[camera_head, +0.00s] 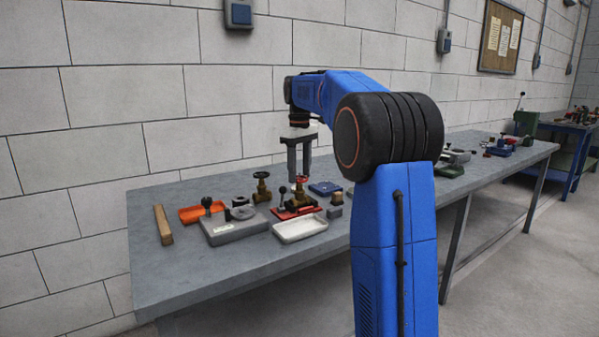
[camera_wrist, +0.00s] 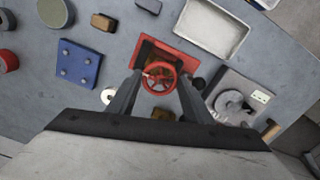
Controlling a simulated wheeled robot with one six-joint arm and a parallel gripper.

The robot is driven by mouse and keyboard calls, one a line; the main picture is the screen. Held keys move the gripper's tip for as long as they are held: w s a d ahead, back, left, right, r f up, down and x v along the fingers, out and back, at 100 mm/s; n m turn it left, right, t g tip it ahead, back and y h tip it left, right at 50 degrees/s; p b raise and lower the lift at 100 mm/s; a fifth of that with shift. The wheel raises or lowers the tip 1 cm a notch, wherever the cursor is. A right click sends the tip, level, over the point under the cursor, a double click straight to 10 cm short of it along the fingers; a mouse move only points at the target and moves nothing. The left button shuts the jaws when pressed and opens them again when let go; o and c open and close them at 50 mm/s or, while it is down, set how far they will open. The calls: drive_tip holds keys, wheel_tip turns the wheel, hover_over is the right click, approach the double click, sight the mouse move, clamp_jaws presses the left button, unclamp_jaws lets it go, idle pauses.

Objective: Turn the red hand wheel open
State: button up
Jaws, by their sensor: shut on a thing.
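The red hand wheel (camera_wrist: 160,77) is a small spoked wheel on a brass valve (camera_head: 300,197). The valve stands on a red base (camera_wrist: 148,50) on the grey workbench. My gripper (camera_head: 299,174) points straight down over the valve. In the wrist view, the two fingers of my gripper (camera_wrist: 160,82) sit on opposite sides of the wheel and are shut on it. The wheel also shows in the head view (camera_head: 302,178), just under the fingertips. The contact spots are too small to see clearly.
A second brass valve (camera_head: 262,187) stands to the left. A white tray (camera_head: 300,228), a grey fixture (camera_head: 235,228), an orange tray (camera_head: 202,211) and a blue plate (camera_wrist: 79,63) lie close around.

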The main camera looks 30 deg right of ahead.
drive_tip(key=n, duration=0.4)
drive_tip(key=shift+n, duration=0.3)
drive_tip(key=n, duration=0.3)
drive_tip(key=shift+n, duration=0.3)
drive_tip(key=n, duration=0.4)
drive_tip(key=shift+w+n, duration=0.1)
drive_tip(key=shift+n, duration=2)
drive_tip(key=o, duration=1.1)
wheel_tip(320, 180, up, 17)
drive_tip(key=shift+r, duration=0.2)
